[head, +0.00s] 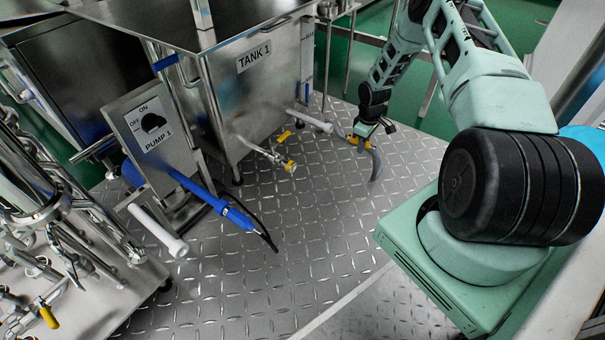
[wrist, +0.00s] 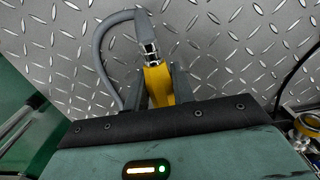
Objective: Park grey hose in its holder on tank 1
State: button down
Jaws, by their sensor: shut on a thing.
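The grey hose (head: 376,166) hangs from my gripper (head: 360,137) in a short curve, clear of tank 1. In the wrist view the hose (wrist: 101,58) loops up on the left to a metal fitting (wrist: 149,50) with a yellow part (wrist: 158,84). My gripper (wrist: 160,88) is shut on that yellow part, one finger on each side. Tank 1 (head: 262,85) is the steel box left of my gripper in the head view. A small bracket-like piece (head: 327,11) shows at its upper right corner; I cannot tell if it is the holder.
A yellow-handled valve (head: 285,164) and a white-ended pipe (head: 310,121) stick out low from tank 1, left of my gripper.

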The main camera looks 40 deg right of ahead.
aim_at(347, 135)
jog(key=shift+w+a+b, duration=0.25)
jog(key=shift+w+a, duration=0.05)
jog(key=shift+w, duration=0.5)
jog(key=shift+w+a+b, duration=0.25)
jog(key=shift+w+a, duration=0.05)
jog(key=shift+w, duration=0.5)
jog(key=shift+w+a+b, duration=0.25)
jog(key=shift+w+a, duration=0.05)
jog(key=shift+w, duration=0.5)
jog(key=shift+p, duration=0.55)
dwell(0.4)
jog(key=shift+w+a+b, duration=0.2)
jog(key=shift+w+b, duration=0.1)
jog(key=shift+w, duration=0.3)
jog(key=c, duration=1.1)
grip_release()
notch_tip(347, 135, up, 17)
jog(key=p, duration=0.7)
jog(key=shift+r+p, duration=0.2)
jog(key=shift+p, duration=0.2)
